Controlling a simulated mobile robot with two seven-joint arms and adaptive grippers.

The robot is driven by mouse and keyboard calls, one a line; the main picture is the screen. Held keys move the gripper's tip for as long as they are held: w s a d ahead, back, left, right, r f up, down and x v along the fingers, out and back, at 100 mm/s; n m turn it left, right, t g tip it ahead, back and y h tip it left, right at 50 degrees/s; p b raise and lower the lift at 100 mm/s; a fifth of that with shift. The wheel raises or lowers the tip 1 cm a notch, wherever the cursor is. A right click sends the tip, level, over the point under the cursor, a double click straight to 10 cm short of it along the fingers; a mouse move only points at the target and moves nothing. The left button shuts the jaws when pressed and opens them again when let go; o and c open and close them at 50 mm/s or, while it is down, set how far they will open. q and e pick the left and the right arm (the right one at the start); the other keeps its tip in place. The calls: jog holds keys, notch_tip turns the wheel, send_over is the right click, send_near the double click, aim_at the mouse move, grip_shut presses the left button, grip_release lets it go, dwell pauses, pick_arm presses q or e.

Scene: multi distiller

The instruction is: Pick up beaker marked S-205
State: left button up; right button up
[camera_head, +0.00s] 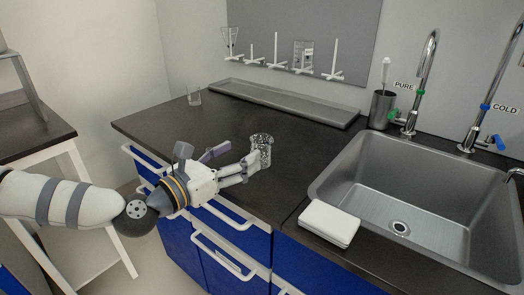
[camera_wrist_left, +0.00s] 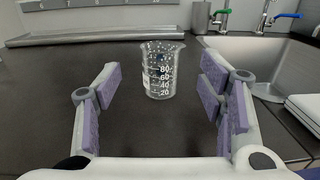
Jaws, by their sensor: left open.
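A clear glass beaker (camera_head: 262,148) with white graduation marks stands upright on the dark counter, just beyond my left gripper (camera_head: 238,162). In the left wrist view the beaker (camera_wrist_left: 162,72) appears between and ahead of the fingers, with a spout at its rim and a small pale label on its side that I cannot read. My left gripper is open, with purple finger pads to either side of the beaker in that view. Nothing is held. My right gripper is not in view.
A steel sink (camera_head: 345,192) with taps lies to the right, with a white box (camera_head: 329,222) at its front left edge. A long grey tray (camera_head: 285,101) runs along the back wall. The counter (camera_head: 160,125) is clear to the left.

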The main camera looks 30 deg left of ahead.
aim_at(254, 146)
pick_arm(q)
jog(key=w, duration=0.5)
jog(key=w+d, duration=0.1)
jog(key=w, duration=0.2)
jog(key=shift+w, duration=0.15)
jog(key=c, duration=1.3)
